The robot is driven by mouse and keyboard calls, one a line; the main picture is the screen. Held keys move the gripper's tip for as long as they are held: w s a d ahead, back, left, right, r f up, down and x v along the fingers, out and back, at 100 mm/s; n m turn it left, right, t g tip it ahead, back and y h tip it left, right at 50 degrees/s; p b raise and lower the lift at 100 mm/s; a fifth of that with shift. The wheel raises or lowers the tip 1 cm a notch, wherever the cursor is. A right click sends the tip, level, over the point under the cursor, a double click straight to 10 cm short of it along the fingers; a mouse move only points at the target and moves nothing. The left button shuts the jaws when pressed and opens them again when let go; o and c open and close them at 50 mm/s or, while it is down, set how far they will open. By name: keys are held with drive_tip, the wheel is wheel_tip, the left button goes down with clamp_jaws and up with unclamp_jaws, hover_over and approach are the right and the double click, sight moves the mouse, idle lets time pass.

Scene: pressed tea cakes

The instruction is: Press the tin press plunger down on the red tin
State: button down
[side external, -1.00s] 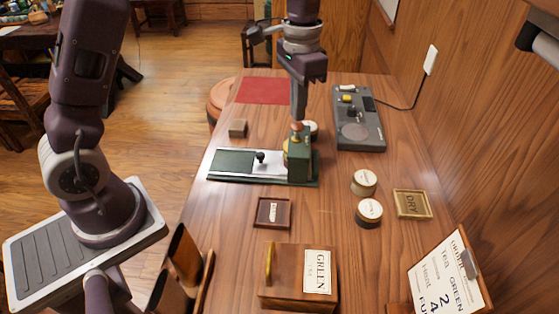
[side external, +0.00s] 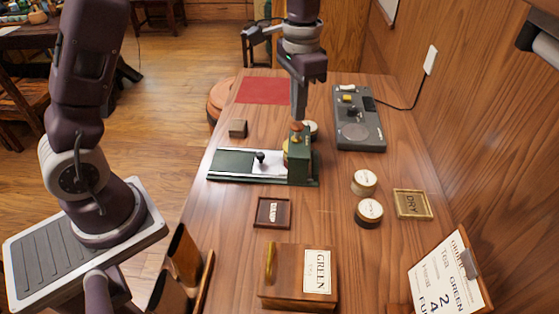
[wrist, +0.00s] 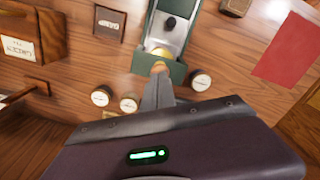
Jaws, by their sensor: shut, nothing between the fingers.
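The tin press has a green base (side external: 228,160) with a pale slide and a small black knob, and a green upright (side external: 303,160) at its right end. The press also shows at the top of the wrist view (wrist: 178,74). Its plunger has a round wooden knob (side external: 296,127) with brass below it; the knob shows in the wrist view too (wrist: 158,67). My gripper (side external: 298,119) is shut and empty, pointing down, with its tips at the knob's top; contact is unclear. A brass-coloured round part (wrist: 162,52) shows under the plunger. I cannot make out a red tin.
Two round tins, one pale (side external: 364,177) and one dark-sided (side external: 369,206), stand to the right of the press. A grey scale-like device (side external: 358,135) lies behind them. A small wooden tray (side external: 258,212), a green-tea box (side external: 285,285) and a DRY tray (side external: 428,198) are nearer the front.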

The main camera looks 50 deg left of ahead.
drive_tip(key=shift+f, duration=0.15)
idle(0.3)
drive_tip(key=shift+f, duration=1.25)
drive_tip(key=shift+r, duration=2.4)
drive_tip(key=s+r+n+t, duration=0.1)
drive_tip(key=s+r+t, duration=0.2)
drive_tip(key=s+r, duration=0.8)
drive_tip(key=s+f+n+t, duration=0.2)
drive_tip(key=s+f, duration=0.1)
drive_tip(key=s, duration=1.1)
drive_tip(key=shift+f+t, duration=0.2)
drive_tip(key=shift+t, duration=0.1)
